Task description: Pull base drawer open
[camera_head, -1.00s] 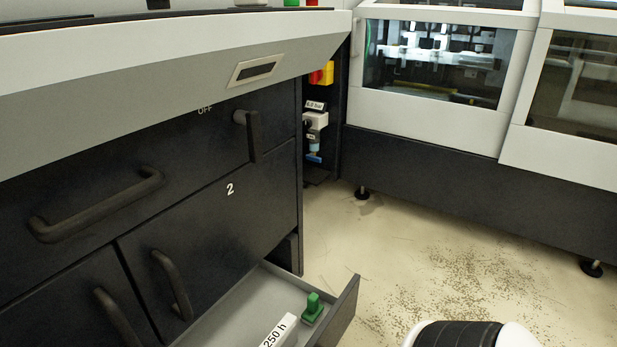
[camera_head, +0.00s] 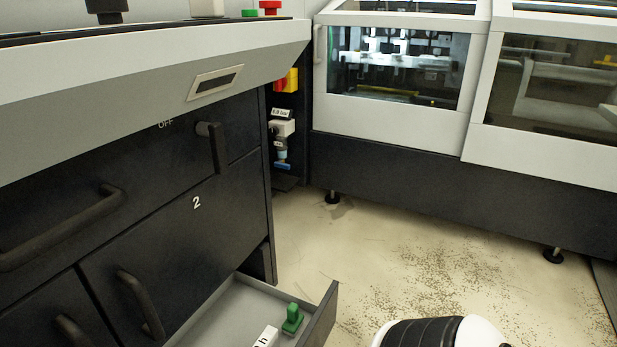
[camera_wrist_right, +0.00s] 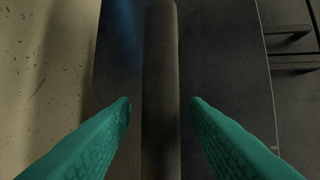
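The base drawer (camera_head: 321,318) stands open at the bottom of the dark cabinet in the head view. A green object (camera_head: 292,320) and a white labelled box (camera_head: 267,338) lie in it. The outer face of its front is turned away. In the right wrist view, my right gripper (camera_wrist_right: 160,104) has its two green fingers apart. A dark bar (camera_wrist_right: 161,70), like a handle, runs between them in front of a dark panel (camera_wrist_right: 220,60), with gaps on both sides. The head view does not show this gripper. My left gripper is in neither view.
The cabinet (camera_head: 215,235) has several dark handles (camera_head: 140,305) and a rotary switch (camera_head: 212,145) above the drawer. A machine with windows (camera_head: 395,65) stands at the back on feet.

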